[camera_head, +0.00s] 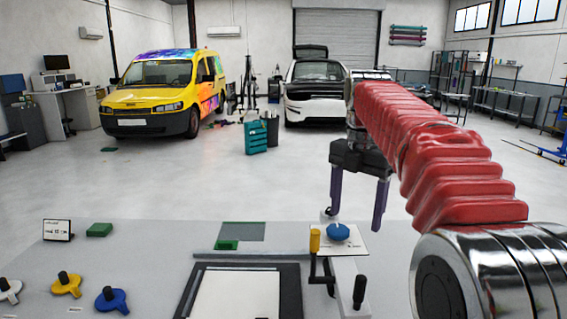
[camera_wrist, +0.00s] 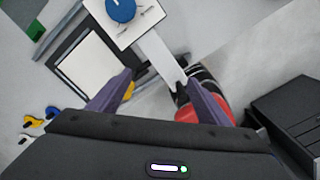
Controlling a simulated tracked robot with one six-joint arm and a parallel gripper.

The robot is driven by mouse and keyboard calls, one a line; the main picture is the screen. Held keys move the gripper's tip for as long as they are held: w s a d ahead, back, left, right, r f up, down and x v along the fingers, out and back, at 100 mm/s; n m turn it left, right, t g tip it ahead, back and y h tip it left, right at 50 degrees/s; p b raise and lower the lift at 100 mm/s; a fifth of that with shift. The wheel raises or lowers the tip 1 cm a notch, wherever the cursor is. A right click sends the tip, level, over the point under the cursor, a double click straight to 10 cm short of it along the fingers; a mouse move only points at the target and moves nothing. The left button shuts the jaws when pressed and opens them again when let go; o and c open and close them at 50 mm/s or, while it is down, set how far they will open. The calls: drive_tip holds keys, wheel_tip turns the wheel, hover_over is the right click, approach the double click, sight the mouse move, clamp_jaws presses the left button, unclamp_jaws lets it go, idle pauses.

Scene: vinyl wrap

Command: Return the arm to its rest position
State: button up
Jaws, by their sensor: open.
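My gripper (camera_head: 354,212) is open and empty in the head view, with its two purple fingers pointing down above the far edge of the bench. My arm, in a red ribbed sleeve, reaches in from the right and bends down to it. In the wrist view the fingers of my gripper (camera_wrist: 160,95) are spread well apart with nothing between them. A white panel with a blue knob (camera_head: 338,231) is near the gripper on the bench, and the knob also shows in the wrist view (camera_wrist: 121,9).
The grey bench (camera_head: 160,262) holds a black-framed white plate (camera_head: 238,295), yellow and black upright handles, a green block (camera_head: 99,230), a small display (camera_head: 57,230), and yellow (camera_head: 66,287) and blue (camera_head: 111,301) knobbed pieces. Beyond are open floor, a colourful van (camera_head: 160,92) and a white car (camera_head: 318,95).

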drive_tip(key=s+f+m, duration=0.1)
drive_tip(key=f+m, duration=0.2)
drive_tip(key=m, duration=0.3)
drive_tip(key=s+f+m+t, duration=0.1)
drive_tip(key=s+f+m, duration=0.1)
drive_tip(key=m, duration=0.4)
drive_tip(key=s+f+m+t, duration=0.1)
drive_tip(key=f+m, duration=0.3)
drive_tip(key=m, duration=0.2)
drive_tip(key=shift+s+f, duration=0.2)
drive_tip(key=shift+s, duration=0.2)
drive_tip(key=s+f+m+t, duration=0.1)
drive_tip(key=s+f+m, duration=0.2)
drive_tip(key=s, duration=0.7)
drive_tip(key=s+f+m+t, duration=0.2)
drive_tip(key=s+m, duration=0.4)
drive_tip(key=s, duration=0.5)
drive_tip(key=shift+s+f+t, duration=0.25)
drive_tip(key=shift+f+t, duration=0.05)
drive_tip(key=shift+f, duration=0.3)
drive_tip(key=shift+c, duration=0.5)
